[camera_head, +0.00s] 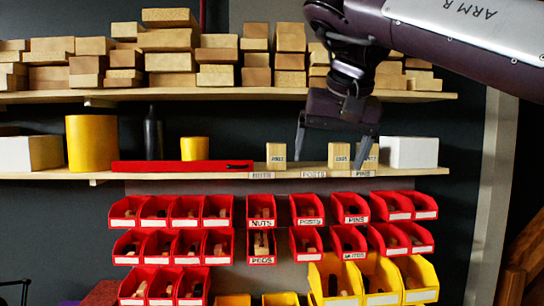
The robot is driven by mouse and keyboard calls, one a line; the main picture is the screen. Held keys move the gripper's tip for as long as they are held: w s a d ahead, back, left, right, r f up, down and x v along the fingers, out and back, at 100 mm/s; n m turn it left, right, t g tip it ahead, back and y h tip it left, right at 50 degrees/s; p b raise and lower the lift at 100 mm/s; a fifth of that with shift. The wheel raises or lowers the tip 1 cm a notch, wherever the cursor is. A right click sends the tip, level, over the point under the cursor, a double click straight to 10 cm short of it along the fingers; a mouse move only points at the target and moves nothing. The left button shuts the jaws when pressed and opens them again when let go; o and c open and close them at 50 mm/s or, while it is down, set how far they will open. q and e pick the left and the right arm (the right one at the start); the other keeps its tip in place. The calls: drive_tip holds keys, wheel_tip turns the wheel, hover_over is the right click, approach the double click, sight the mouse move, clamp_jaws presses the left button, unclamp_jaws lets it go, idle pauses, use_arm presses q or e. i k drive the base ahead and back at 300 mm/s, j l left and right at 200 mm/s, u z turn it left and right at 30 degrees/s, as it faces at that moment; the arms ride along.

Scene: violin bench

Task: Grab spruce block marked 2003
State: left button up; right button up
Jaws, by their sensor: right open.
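Three small pale spruce blocks stand upright on the middle shelf, each with a small dark number on its front. The left block (276,152) stands apart. The middle block (339,153) shows between the fingers of my right gripper (329,162). The right block (373,156) is partly hidden behind the right finger. The numbers are too small to read surely, so I cannot tell which is 2003. My right gripper points down, open and empty, in front of the shelf; its distance from the blocks is unclear. My left gripper is out of view.
The middle shelf (210,172) also holds a white box (412,152), a red strip (180,167), yellow cylinders (91,143) and a dark bottle (153,137). Stacked wood fills the upper shelf (230,94). Red bins (262,208) and yellow bins (415,275) hang below.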

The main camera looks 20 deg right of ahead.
sight(277, 151)
drive_tip(key=i+l, duration=0.1)
drive_tip(key=i, duration=0.4)
drive_tip(key=i+l, duration=0.1)
drive_tip(key=i, duration=0.35)
drive_tip(key=i+l, duration=0.15)
drive_tip(key=i, duration=0.35)
